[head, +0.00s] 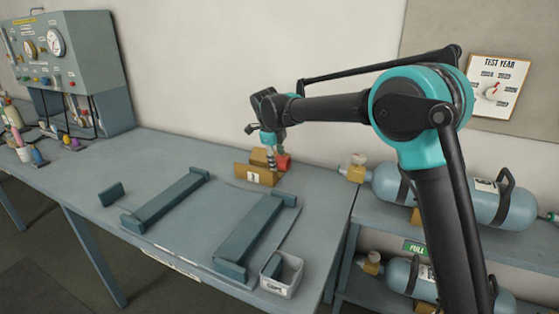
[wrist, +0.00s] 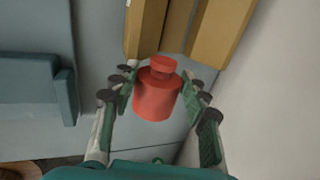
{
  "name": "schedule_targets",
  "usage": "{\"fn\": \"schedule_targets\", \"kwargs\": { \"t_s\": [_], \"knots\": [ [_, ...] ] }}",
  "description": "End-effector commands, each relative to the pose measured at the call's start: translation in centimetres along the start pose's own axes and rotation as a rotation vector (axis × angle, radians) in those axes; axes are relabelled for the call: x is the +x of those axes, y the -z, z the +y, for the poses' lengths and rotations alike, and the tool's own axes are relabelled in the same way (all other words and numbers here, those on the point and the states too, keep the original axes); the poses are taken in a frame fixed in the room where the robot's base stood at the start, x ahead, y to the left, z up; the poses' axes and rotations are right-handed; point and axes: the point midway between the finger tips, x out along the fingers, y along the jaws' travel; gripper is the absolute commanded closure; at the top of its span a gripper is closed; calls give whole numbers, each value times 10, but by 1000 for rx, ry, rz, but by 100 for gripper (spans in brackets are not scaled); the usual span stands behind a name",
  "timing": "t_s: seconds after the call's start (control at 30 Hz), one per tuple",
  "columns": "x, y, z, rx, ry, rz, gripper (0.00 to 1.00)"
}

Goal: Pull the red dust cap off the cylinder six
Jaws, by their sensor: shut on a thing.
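The red cap (wrist: 157,95), a squat red piece with a narrower knob, sits between the fingers of my gripper (wrist: 160,98) in the wrist view. My gripper is shut on it. In the head view my gripper (head: 270,148) is low over the back of the bench, with the red cap (head: 284,162) at its tip, beside a tan block marked 1 (head: 256,176). Two blue-grey cylinders with brass valves lie on the rack at right, an upper one (head: 510,208) and a lower one (head: 400,274). I cannot read which is six.
The bench (head: 150,155) holds two long cradles (head: 165,203) (head: 245,240) and a small grey bin (head: 285,280) at its front right. A gauge panel (head: 75,55) stands at the back left, near several small bottles.

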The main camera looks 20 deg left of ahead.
Motion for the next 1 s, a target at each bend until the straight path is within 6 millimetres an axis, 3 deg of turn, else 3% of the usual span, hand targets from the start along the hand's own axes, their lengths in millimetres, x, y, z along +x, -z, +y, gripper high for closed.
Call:
{"fn": "schedule_targets", "kwargs": {
  "t_s": [1.0],
  "knots": [
    [0, -34, 0, 0, 0, 0, 76]
  ]
}}
